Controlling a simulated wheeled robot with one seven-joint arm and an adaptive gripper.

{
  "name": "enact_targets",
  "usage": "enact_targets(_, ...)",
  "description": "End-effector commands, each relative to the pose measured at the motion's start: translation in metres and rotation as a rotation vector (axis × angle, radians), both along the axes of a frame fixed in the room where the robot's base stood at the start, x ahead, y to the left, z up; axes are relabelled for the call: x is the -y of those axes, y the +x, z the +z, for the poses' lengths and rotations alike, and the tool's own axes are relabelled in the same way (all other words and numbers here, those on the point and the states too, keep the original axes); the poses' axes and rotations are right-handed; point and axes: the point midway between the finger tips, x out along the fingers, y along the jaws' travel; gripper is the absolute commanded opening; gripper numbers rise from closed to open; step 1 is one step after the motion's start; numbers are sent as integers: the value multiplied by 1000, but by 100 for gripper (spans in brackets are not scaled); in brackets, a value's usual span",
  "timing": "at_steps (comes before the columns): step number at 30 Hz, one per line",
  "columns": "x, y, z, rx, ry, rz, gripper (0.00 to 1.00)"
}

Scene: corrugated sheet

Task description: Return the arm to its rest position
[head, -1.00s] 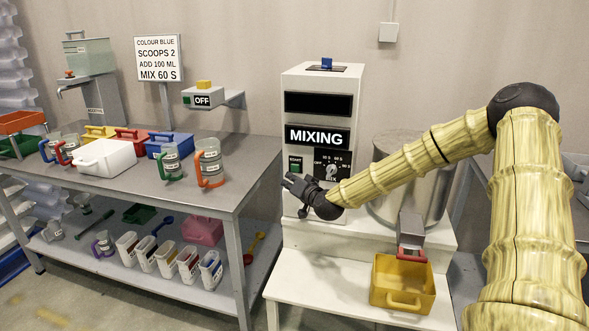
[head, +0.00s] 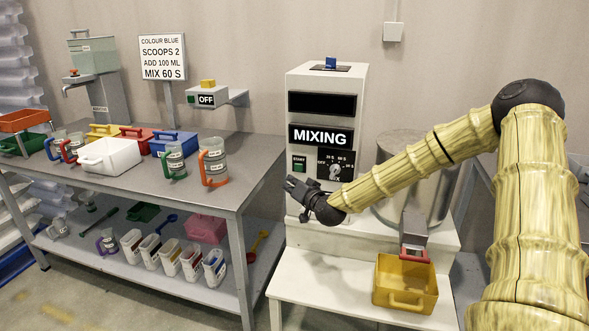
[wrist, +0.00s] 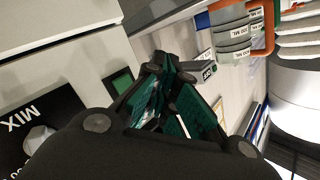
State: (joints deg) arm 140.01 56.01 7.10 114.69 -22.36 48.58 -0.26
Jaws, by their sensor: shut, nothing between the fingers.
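My arm reaches from the right side of the head view across to the front of the white mixing machine (head: 327,100). My gripper (head: 289,185) is shut and empty, just left of and in front of the machine's lower panel. In the wrist view my gripper (wrist: 160,65) shows dark fingers with green pads, beside the green START button (wrist: 122,82). The button also shows in the head view (head: 299,164), just above the fingers. The machine's upper label reads MIXING (head: 320,137). The dial (head: 335,171) sits right of the button.
A grey table (head: 225,190) at left holds jugs, coloured tubs and a white tub (head: 109,156). Its lower shelf holds scoops and labelled containers. A yellow bin (head: 405,298) stands on the white step below a grey spout. A metal drum (head: 400,212) stands behind my forearm.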

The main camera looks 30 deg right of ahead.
Motion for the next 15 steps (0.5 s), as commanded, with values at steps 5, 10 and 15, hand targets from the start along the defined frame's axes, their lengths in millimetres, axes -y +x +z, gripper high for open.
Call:
enact_targets(5,0,0,0,0,0,0,0)
enact_targets(10,-7,-2,-5,-17,-4,10,0)
enact_targets(15,-44,-14,-38,-117,-29,61,0)
